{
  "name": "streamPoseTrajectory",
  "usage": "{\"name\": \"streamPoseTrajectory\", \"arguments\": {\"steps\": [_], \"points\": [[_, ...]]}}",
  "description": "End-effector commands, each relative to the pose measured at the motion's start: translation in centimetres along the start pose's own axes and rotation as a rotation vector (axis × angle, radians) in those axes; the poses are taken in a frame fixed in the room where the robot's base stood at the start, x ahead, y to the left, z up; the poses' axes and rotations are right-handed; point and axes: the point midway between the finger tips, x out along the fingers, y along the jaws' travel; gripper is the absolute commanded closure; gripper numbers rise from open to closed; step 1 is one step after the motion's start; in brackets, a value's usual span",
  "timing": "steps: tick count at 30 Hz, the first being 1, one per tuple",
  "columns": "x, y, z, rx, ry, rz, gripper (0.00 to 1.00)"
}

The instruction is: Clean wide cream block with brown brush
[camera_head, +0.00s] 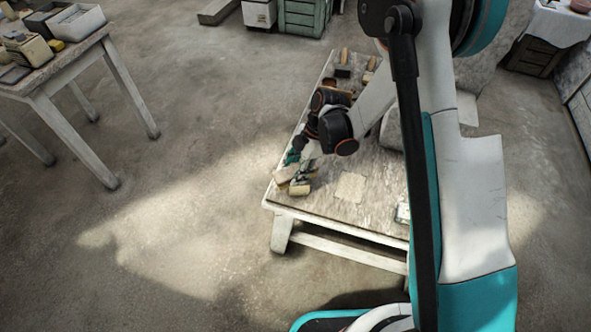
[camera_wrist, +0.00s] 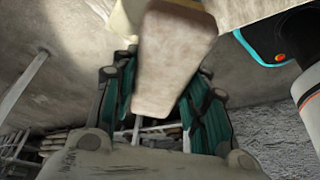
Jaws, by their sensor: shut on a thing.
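My gripper (camera_head: 299,163) is low over the near left corner of the low table (camera_head: 385,218). In the wrist view its two teal fingers (camera_wrist: 160,95) are shut on a tapered tan-brown piece (camera_wrist: 172,62). It looks like the brown brush's handle; no bristles show. A cream piece (camera_wrist: 122,22) lies just past it at the top edge, probably the wide cream block; whether they touch is unclear. In the head view a small cream block (camera_head: 300,189) and a pinkish-tan piece (camera_head: 286,173) show under and beside the gripper, too small to tell apart surely.
A pale square patch (camera_head: 350,187) lies on the table right of the gripper. Brushes or blocks (camera_head: 343,70) stand at the table's far end. My arm hides much of its right side. Another table (camera_head: 62,70) with boxes stands at left, with open floor between.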

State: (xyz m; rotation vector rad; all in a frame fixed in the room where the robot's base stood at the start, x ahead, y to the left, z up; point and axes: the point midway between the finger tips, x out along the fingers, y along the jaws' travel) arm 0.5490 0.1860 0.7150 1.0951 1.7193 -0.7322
Motion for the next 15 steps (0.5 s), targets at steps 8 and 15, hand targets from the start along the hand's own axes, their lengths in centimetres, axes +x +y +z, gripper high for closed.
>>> {"name": "streamPoseTrajectory", "arguments": {"steps": [8, 15], "points": [[0.43, 0.01, 0.18, 0.0, 0.0, 0.0, 0.78], [0.81, 0.01, 0.34, 0.0, 0.0, 0.0, 0.78]]}}
